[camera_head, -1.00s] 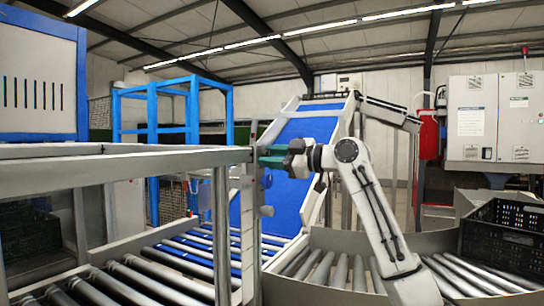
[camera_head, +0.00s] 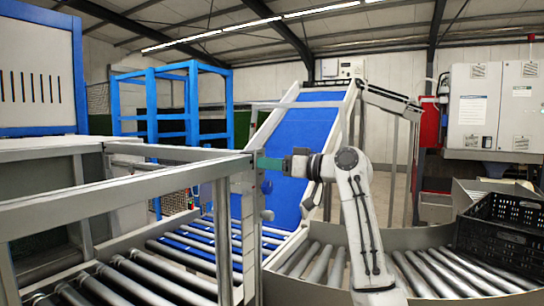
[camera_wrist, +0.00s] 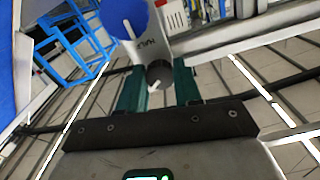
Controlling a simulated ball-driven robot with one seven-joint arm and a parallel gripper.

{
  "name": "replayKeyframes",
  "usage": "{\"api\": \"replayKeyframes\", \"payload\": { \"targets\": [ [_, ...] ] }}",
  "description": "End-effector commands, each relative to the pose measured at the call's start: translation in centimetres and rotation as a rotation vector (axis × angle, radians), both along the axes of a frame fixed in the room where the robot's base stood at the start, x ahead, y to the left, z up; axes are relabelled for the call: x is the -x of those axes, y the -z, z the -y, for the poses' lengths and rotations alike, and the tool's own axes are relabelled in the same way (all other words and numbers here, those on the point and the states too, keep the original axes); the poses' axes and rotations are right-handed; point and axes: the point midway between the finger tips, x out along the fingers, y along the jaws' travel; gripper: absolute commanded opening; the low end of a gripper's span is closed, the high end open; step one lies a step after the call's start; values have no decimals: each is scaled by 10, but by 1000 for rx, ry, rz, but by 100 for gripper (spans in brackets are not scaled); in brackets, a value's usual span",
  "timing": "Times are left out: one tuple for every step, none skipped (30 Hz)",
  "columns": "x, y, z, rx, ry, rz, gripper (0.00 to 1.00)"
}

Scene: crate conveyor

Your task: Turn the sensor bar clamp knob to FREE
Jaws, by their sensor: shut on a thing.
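My gripper (camera_wrist: 160,88) shows in the wrist view with its two green fingers on either side of a dark round knob (camera_wrist: 159,72), shut on it. A white arrow mark shows at the knob's near edge. The knob sits at a grey plate (camera_wrist: 150,44) with small lettering that I cannot read. In the head view my gripper (camera_head: 268,164) reaches left to the grey upright post (camera_head: 249,215) of the frame, and the knob is hidden there. Which position the knob points to cannot be made out.
A blue disc (camera_wrist: 120,17) with a white line is close to the fingers. Lower on the post are a round blue knob (camera_head: 267,187) and a grey one (camera_head: 267,215). Rollers (camera_head: 315,262) and a blue inclined belt (camera_head: 300,140) lie around; a black crate (camera_head: 505,225) is at right.

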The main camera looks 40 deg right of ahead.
Motion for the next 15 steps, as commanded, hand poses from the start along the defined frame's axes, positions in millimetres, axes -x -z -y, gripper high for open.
{"api": "replayKeyframes", "payload": {
  "targets": [
    [0, -4, -1, -44, -1, -16, 3],
    [0, -4, -1, -70, -2, -26, 3],
    [0, -4, -1, -106, -1, -39, 3],
    [0, -4, 0, -134, -1, -48, 3],
    [0, -4, -1, -159, -1, -58, 3],
    [0, -4, -1, -194, -1, -70, 3],
    [0, -5, -1, -219, 0, -79, 3],
    [0, -5, 0, -245, 0, -88, 3],
    [0, -4, 0, -276, 0, -100, 3],
    [0, -4, 0, -300, 0, -109, 3],
    [0, -4, 0, -324, 1, -117, 3],
    [0, -4, -1, -352, 0, -128, 3],
    [0, -4, -1, -372, -1, -135, 3],
    [0, -4, -1, -393, -1, -143, 3],
    [0, -4, 0, -418, 1, -151, 3]
  ]
}}
